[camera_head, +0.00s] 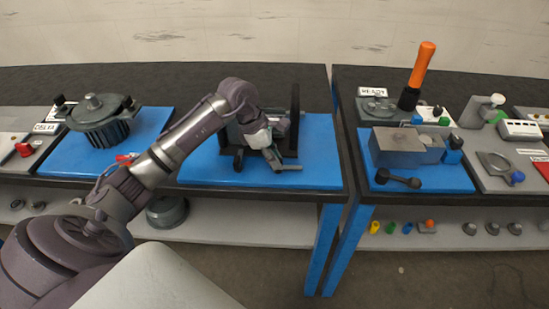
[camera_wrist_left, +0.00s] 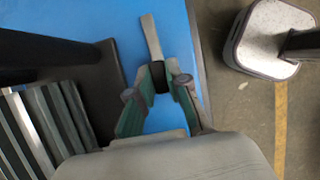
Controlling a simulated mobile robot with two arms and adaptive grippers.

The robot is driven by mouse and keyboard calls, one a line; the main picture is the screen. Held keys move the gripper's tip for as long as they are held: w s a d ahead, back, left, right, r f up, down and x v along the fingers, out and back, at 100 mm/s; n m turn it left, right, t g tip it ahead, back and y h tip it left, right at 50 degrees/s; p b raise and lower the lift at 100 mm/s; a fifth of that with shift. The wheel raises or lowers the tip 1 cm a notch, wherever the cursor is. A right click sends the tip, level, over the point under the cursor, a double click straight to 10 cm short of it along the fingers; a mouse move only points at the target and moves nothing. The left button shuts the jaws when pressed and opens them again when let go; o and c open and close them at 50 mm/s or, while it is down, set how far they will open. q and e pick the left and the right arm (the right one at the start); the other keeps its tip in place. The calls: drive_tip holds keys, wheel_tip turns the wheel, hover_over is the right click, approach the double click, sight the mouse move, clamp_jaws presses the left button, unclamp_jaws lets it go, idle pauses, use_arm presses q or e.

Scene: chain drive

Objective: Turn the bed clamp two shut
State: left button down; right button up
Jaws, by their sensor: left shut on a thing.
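My left gripper (camera_head: 272,156) reaches over the blue mat on the left table, at the front of a dark upright frame (camera_head: 294,122). A clamp with a flat grey lever (camera_head: 289,167) sits at its fingertips; I take it for a bed clamp, but no number shows. In the left wrist view the fingers of the gripper (camera_wrist_left: 158,92) stand either side of the clamp's black hub (camera_wrist_left: 159,76), shut on it. The grey lever (camera_wrist_left: 151,36) points away from the hand over blue mat. Another black part (camera_head: 238,159) stands left of the gripper. My right gripper is not in view.
A dark finned motor (camera_head: 104,124) stands on the mat at the left. A gap separates the two tables. The right table holds a grey block (camera_head: 398,148), an orange-handled tool (camera_head: 420,72) and small parts. In the wrist view, ribbed metal lies close at left.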

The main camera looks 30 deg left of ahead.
use_arm(q)
drive_tip(key=n+b, duration=0.1)
drive_tip(key=n, duration=0.1)
drive_tip(key=n+t+y+b, duration=0.1)
drive_tip(key=n, duration=0.2)
drive_tip(key=shift+s+d+t, duration=0.1)
drive_tip(key=shift+d+t, duration=0.05)
drive_tip(key=shift+t, duration=0.15)
drive_tip(key=n+y+b, duration=0.1)
drive_tip(key=n, duration=0.1)
drive_tip(key=n+y+b, duration=0.1)
drive_tip(key=n, duration=0.1)
drive_tip(key=shift+d+n+t, duration=0.2)
drive_tip(key=shift+n+t, duration=0.1)
drive_tip(key=shift+n, duration=0.1)
drive_tip(key=n+y+b, duration=0.1)
drive_tip(key=n, duration=0.3)
drive_tip(key=shift+d+y+b, duration=0.2)
drive_tip(key=shift+y+b, duration=0.15)
drive_tip(key=shift+y, duration=0.05)
drive_tip(key=shift+d+r+n+y+b, duration=0.1)
drive_tip(key=shift+n+y+b, duration=0.4)
drive_tip(key=shift+n, duration=1.3)
drive_tip(key=c, duration=1.1)
unclamp_jaws()
drive_tip(key=v, duration=1.2)
drive_tip(key=shift+w+d+r, duration=0.1)
drive_tip(key=shift+w+d, duration=0.05)
drive_tip(key=shift+w, duration=0.25)
